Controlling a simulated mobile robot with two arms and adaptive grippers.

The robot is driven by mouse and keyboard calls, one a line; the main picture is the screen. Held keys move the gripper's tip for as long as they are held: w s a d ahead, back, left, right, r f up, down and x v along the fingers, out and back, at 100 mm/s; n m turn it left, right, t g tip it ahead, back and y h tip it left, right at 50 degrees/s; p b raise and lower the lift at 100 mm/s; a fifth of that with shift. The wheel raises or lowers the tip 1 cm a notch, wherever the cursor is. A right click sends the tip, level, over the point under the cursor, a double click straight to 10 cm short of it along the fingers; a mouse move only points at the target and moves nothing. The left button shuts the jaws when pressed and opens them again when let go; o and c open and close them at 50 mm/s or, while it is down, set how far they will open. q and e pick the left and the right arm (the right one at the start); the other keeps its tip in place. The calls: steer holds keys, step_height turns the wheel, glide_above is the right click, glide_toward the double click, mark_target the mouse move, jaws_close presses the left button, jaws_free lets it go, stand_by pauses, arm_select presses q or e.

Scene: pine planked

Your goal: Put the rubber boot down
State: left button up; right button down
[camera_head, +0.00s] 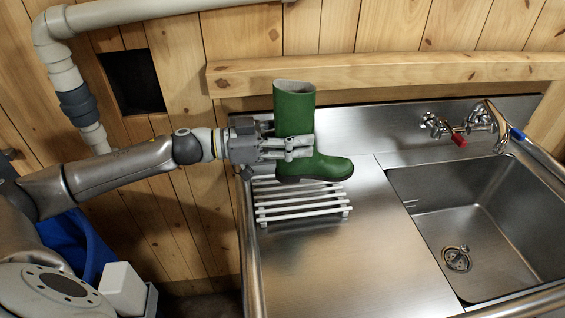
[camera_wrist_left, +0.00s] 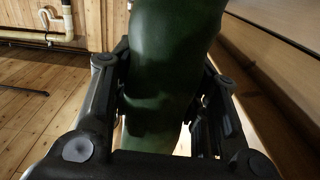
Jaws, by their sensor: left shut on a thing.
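A green rubber boot (camera_head: 295,112) with a grey lining and dark sole stands upright in the head view, its toe pointing right. My left gripper (camera_head: 298,147) comes in from the left and is shut around the boot's shaft. The boot shows over or on the back of a white slatted rack (camera_head: 300,208); I cannot tell whether its sole touches the slats. In the left wrist view the green shaft (camera_wrist_left: 165,75) fills the space between both fingers. My right gripper is in neither view.
The rack sits on the steel drainboard (camera_head: 350,265), whose front and right parts are clear. A sink basin (camera_head: 475,225) with taps (camera_head: 470,125) lies to the right. A wooden ledge (camera_head: 400,72) runs along the wall behind. A blue container (camera_head: 88,245) is at lower left.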

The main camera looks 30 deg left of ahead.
arm_select(q)
steer(key=a+f, duration=0.3)
steer(key=shift+f, duration=0.25)
step_height(320, 180, down, 3)
steer(key=shift+s+a+f+p, duration=0.1)
steer(key=shift+a+p, duration=0.05)
steer(key=shift+p, duration=0.15)
steer(key=shift+f, duration=0.1)
steer(key=shift+f, duration=0.1)
steer(key=o, duration=1.2)
steer(key=shift+f, duration=0.1)
steer(key=shift+o, duration=0.2)
steer(key=shift+a, duration=0.1)
